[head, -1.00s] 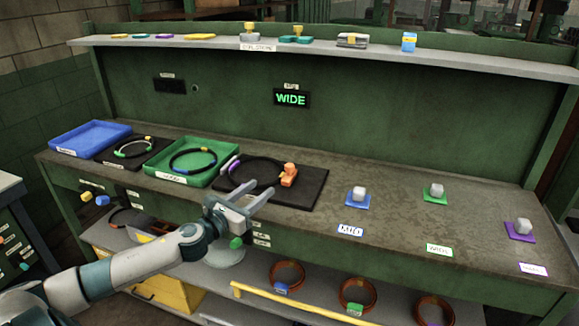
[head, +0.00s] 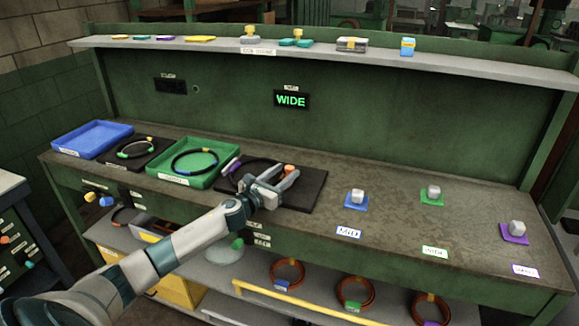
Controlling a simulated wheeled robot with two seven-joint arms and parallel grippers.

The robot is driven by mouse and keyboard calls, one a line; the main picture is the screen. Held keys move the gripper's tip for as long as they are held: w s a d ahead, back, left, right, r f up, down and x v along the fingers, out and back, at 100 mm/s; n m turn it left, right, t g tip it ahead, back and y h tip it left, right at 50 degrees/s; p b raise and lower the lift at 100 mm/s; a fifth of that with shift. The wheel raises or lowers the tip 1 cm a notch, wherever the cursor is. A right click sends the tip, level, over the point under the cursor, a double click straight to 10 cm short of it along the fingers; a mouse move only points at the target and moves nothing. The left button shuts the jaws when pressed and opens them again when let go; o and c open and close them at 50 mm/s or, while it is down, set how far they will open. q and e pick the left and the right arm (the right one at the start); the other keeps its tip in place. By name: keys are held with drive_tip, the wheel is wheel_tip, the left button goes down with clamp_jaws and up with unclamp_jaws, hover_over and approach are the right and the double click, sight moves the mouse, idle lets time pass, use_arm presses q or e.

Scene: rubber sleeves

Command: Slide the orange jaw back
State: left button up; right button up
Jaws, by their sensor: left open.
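The orange jaw (head: 289,169) sits on the black mat (head: 313,190) on the bench. Only its top shows past my gripper. A black ring (head: 252,163) lies on the same mat, to the left of the jaw, with a purple piece (head: 234,164) at its left side. My left gripper (head: 283,179) is open over the mat, with its fingers at the orange jaw. I cannot tell whether they touch it. My right gripper is not in view.
A green tray (head: 167,178) with a ring, another black mat and a blue tray (head: 70,151) stand to the left. Grey blocks on blue, green and purple pads (head: 514,238) stand to the right. A display (head: 292,99) reads WIDE. Bench between is clear.

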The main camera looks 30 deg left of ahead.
sight(287, 171)
use_arm(q)
drive_tip(key=shift+w, duration=1.6)
